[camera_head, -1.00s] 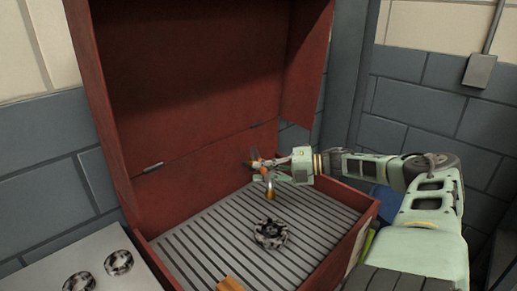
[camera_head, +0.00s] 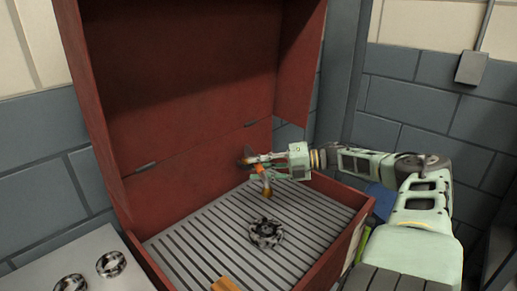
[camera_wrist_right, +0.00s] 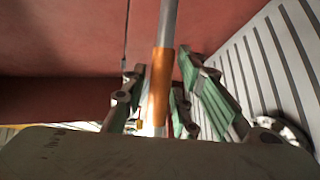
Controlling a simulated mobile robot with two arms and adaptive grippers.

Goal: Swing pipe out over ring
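The pipe rises inside the red casing. In the right wrist view it is a grey rod with an orange sleeve (camera_wrist_right: 161,80). In the head view its orange lower end (camera_head: 267,189) hangs below my right gripper (camera_head: 262,164). The right gripper's fingers stand on either side of the sleeve, with narrow gaps showing in the wrist view, so it looks open around the pipe. A dark, mottled ring (camera_head: 266,233) lies on the slatted floor, nearer the camera than the pipe. The ring partly shows in the wrist view (camera_wrist_right: 284,128). My left gripper is not in view.
The red casing (camera_head: 190,70) has a tall back, side walls and a slatted grey floor (camera_head: 205,250). An orange-brown block (camera_head: 225,284) sits at the floor's front. Two similar rings (camera_head: 111,264) lie on a pale surface at the left. The floor around the ring is clear.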

